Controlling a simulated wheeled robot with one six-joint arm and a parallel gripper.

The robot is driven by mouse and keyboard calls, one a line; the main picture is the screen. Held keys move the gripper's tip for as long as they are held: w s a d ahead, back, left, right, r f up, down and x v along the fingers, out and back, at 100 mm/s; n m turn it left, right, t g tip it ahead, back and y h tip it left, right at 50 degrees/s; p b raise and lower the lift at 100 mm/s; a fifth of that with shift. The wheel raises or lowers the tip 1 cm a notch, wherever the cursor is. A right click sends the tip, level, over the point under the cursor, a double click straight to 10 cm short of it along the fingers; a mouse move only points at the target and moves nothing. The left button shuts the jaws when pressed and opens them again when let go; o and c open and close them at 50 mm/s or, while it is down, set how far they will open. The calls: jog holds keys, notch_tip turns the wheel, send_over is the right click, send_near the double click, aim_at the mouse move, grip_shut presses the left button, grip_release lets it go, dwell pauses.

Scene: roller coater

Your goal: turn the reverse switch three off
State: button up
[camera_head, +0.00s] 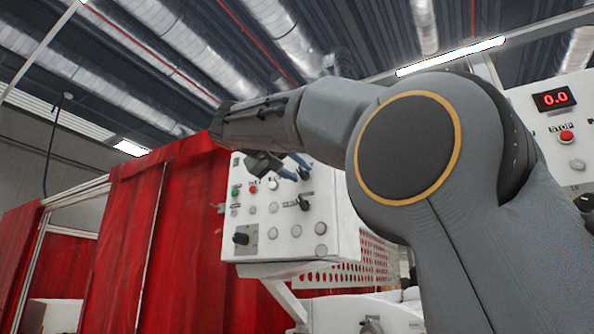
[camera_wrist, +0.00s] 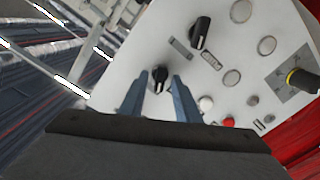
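A white control panel (camera_head: 290,225) carries several dark rotary switches, and its labels are too small to read. In the wrist view, a black knob (camera_wrist: 160,74) sits at the panel's edge, between the tips of my gripper (camera_wrist: 160,77). The two blue-grey fingers are apart, with a gap on each side of the knob. A second black knob (camera_wrist: 200,33) is up and to the right, beside a label plate. I cannot tell which one is reverse switch three. In the head view my gripper (camera_head: 296,171) is at the panel's upper right, above a black knob (camera_head: 304,202).
A red button (camera_wrist: 228,122) and a white button (camera_wrist: 206,103) lie near my right finger. A yellow-and-black selector (camera_wrist: 303,80) is farther right. Red curtains (camera_head: 150,240) hang left of the panel. Another panel with a red display (camera_head: 554,99) is at right.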

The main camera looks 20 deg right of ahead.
jog(key=b+v, duration=0.2)
jog(key=v, duration=0.5)
jog(key=shift+s+a, duration=0.3)
jog(key=shift+s, duration=0.05)
dwell(0.4)
